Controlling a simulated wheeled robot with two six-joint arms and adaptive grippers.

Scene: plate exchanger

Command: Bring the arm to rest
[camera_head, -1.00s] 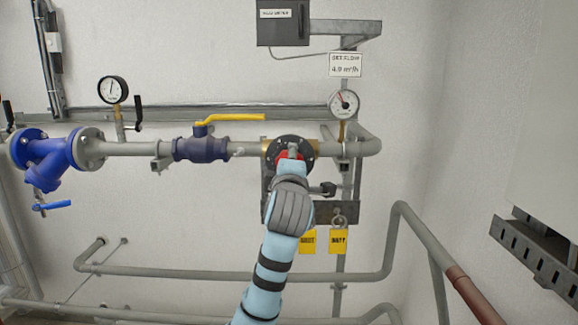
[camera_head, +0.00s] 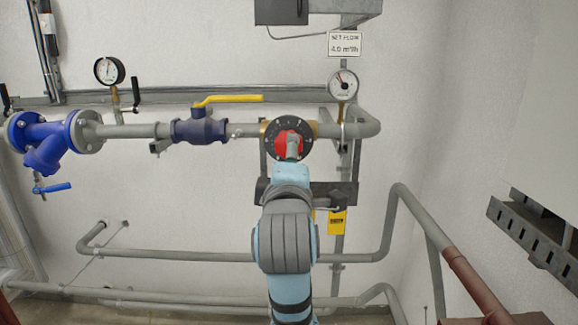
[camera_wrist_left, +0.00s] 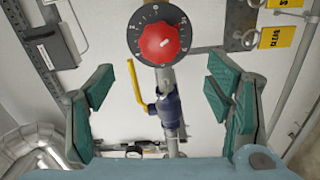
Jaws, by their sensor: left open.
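My left arm comes up from the bottom middle of the head view, its wrist below the red knob (camera_head: 287,142) on a black numbered dial (camera_head: 304,133). In the left wrist view my left gripper (camera_wrist_left: 158,88) is open, its two teal-padded fingers wide apart with nothing held between them. The red knob (camera_wrist_left: 159,42) and its black dial (camera_wrist_left: 134,38) show ahead of the fingers there, apart from them. In the head view the wrist hides most of the gripper. My right gripper is not in view.
A grey pipe carries a valve with a yellow lever (camera_head: 228,99), a blue strainer (camera_head: 55,140) and a round gauge (camera_head: 343,85). A yellow tag (camera_head: 337,222) hangs below the dial. A lower pipe (camera_head: 190,255) runs behind my arm. A slotted bracket (camera_head: 530,235) stands at right.

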